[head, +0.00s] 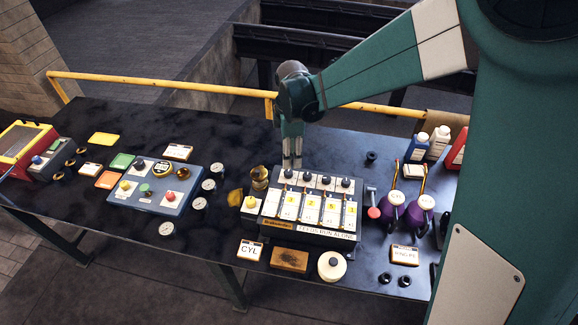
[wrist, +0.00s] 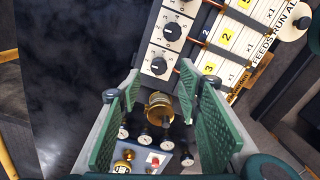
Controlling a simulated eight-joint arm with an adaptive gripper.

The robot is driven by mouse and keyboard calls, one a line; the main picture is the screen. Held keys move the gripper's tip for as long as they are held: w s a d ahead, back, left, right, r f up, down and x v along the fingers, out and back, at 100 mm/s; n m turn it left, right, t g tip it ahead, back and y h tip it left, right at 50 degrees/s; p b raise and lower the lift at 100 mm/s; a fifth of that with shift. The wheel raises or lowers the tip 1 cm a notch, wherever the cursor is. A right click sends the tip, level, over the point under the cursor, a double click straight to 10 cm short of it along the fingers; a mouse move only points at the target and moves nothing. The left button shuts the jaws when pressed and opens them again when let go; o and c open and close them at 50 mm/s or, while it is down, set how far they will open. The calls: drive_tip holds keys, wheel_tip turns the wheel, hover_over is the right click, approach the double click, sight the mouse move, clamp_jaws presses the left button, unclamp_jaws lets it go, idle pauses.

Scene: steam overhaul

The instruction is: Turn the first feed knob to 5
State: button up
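The feed panel (head: 300,232) is a box with a row of black knobs along its back edge and yellow number cards below them. The leftmost knob (head: 288,173) shows in the wrist view as a black knob (wrist: 158,66) with a white pointer on a white dial, in line with a card (wrist: 209,68) reading 3. The neighbouring knob (wrist: 172,31) lines up with a card reading 2. My gripper (head: 291,163) hangs above the panel's back left corner, pointing down. In the wrist view my gripper (wrist: 161,84) is open and empty, its green fingers apart near the leftmost knob.
A brass fitting (head: 260,178) stands just left of the panel; a blue control box (head: 155,186) and round gauges (head: 209,184) lie farther left. A red-ended lever (head: 374,212) and purple oilers (head: 418,213) stand to the right.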

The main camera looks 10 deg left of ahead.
sight(288, 172)
drive_tip(key=shift+a+f, duration=0.35)
drive_tip(key=shift+a, duration=0.1)
drive_tip(key=shift+f, duration=0.1)
drive_tip(key=shift+f, duration=3.8)
drive_tip(key=shift+c, duration=0.6)
drive_tip(key=c, duration=0.8)
